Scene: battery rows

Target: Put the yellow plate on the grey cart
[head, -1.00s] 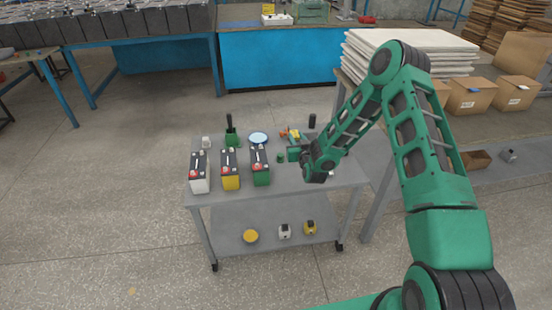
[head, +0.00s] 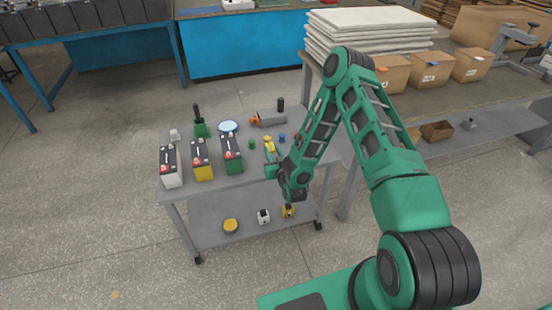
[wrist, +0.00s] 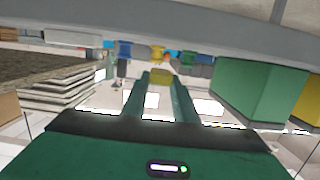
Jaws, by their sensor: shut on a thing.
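The grey cart (head: 240,180) stands before me, with a top and a lower shelf. A round, flat yellow thing (head: 230,226), which looks like the yellow plate, lies on its lower shelf. My gripper (head: 269,158) is over the cart's top, right of the batteries. It is shut on a small yellow thing (head: 269,145), whose exact shape I cannot tell. In the wrist view this yellow thing (wrist: 159,76) shows between the two green fingers.
White, yellow and green batteries (head: 231,154) stand at the left on the cart's top. A light blue plate (head: 228,126), a grey box (head: 272,118) and small items lie behind. A bench with cartons (head: 433,69) stands at right.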

